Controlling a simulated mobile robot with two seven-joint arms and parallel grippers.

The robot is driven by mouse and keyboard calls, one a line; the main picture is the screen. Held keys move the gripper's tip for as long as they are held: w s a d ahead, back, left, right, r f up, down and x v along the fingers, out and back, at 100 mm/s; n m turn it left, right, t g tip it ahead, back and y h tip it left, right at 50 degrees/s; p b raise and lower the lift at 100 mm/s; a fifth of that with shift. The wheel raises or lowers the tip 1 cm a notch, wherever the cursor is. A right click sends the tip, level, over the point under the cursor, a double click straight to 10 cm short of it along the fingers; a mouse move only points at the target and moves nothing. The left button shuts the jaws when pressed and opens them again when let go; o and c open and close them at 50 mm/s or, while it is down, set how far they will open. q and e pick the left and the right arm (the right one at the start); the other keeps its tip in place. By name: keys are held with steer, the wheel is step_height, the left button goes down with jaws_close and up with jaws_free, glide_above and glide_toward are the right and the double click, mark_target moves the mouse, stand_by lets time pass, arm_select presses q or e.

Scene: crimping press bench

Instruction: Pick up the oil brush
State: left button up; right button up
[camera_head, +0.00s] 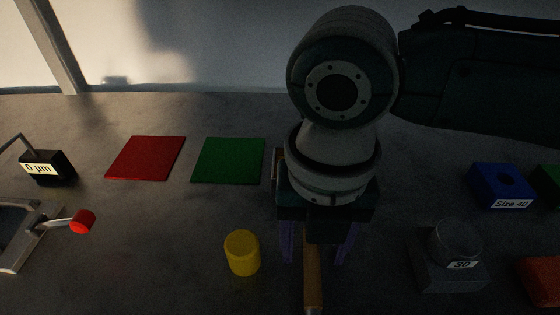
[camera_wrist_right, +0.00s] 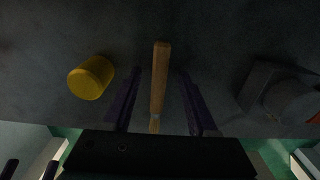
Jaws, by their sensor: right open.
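The oil brush (camera_head: 313,270) has a wooden handle and lies on the bench below my right gripper. In the head view its upper part is hidden behind the gripper. In the right wrist view the brush handle (camera_wrist_right: 160,75) runs lengthwise between the two fingers. My right gripper (camera_head: 317,255) points down over it with its purple fingers apart, one on each side of the handle. The fingers also show in the right wrist view (camera_wrist_right: 158,85), with a gap on both sides of the handle. My left gripper is not in view.
A yellow cylinder (camera_head: 242,253) stands close left of the right gripper. A dark block marked 30 (camera_head: 450,275) and a blue block (camera_head: 500,188) are to the right. Red (camera_head: 146,158) and green (camera_head: 228,160) squares lie at left. A red-knobbed lever (camera_head: 82,222) is at far left.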

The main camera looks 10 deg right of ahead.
jaws_close()
stand_by(0.5)
